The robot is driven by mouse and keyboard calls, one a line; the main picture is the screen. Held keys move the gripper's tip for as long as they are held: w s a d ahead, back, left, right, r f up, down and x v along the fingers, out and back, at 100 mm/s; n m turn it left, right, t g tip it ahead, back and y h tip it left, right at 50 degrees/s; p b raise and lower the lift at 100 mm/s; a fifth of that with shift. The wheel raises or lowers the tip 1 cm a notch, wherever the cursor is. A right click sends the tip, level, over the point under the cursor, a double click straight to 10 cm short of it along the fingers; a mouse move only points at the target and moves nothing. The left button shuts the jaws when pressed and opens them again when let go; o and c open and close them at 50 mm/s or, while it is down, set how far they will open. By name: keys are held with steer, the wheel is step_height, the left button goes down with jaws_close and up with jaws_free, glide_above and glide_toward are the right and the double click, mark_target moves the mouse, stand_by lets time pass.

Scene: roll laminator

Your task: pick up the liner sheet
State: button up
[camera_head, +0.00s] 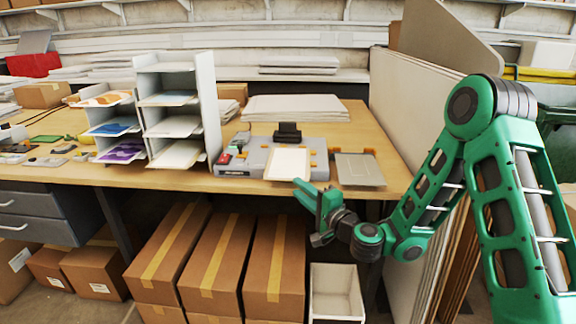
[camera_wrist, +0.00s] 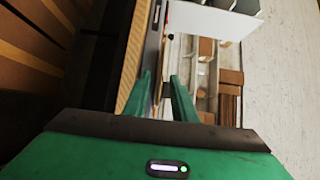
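A pale cream sheet (camera_head: 287,163) lies flat on the front of the grey laminator (camera_head: 240,162) on the wooden table. A grey sheet or plate (camera_head: 359,170) lies to its right at the table edge. I cannot tell for sure which one is the liner sheet. My gripper (camera_head: 309,190) is just in front of the table edge, a little below the cream sheet in the picture, and apart from it. In the wrist view my gripper (camera_wrist: 164,80) shows two green fingers spread apart. Nothing is clearly held between them.
A white shelf rack (camera_head: 182,110) with papers stands left of the laminator. A white stack (camera_head: 295,108) lies behind it. Taped cardboard boxes (camera_head: 222,262) and an open white bin (camera_head: 337,292) are under the table. Tall boards (camera_head: 415,105) lean at the right, close to my arm.

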mark_target(284, 176)
steer(key=shift+x, duration=2.6)
steer(key=shift+d+r, duration=0.15)
steer(key=shift+r, duration=0.05)
steer(key=shift+c, duration=0.3)
jaws_close()
steer(key=shift+f, duration=0.1)
